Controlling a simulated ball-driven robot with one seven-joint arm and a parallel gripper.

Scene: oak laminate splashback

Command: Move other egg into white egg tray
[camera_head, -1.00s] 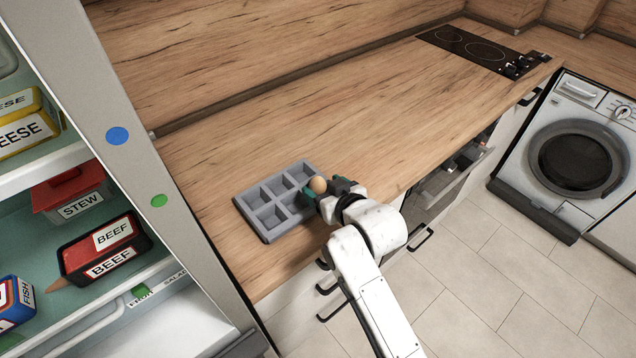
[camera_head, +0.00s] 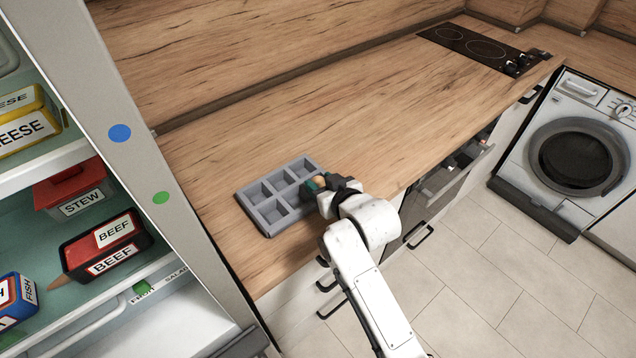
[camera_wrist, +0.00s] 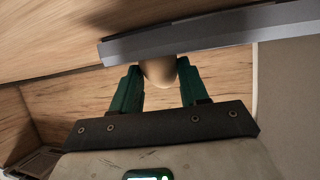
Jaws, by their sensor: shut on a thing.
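A brown egg (camera_head: 319,181) is between the green fingers of my gripper (camera_head: 316,185), at the right end of the egg tray. My gripper is shut on it, and the egg also shows between the fingers in the wrist view (camera_wrist: 158,72). The egg tray (camera_head: 268,228) looks grey and lies on the counter; its visible compartments look empty. The tray's side (camera_wrist: 200,40) crosses the wrist view just beyond the egg. My gripper covers the tray's right end, so I cannot tell whether the egg touches the tray or sits inside a compartment.
The wooden counter (camera_head: 330,120) is clear behind the tray and along to the black hob (camera_head: 475,48). An open fridge (camera_head: 120,180) with labelled food boxes stands at the left.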

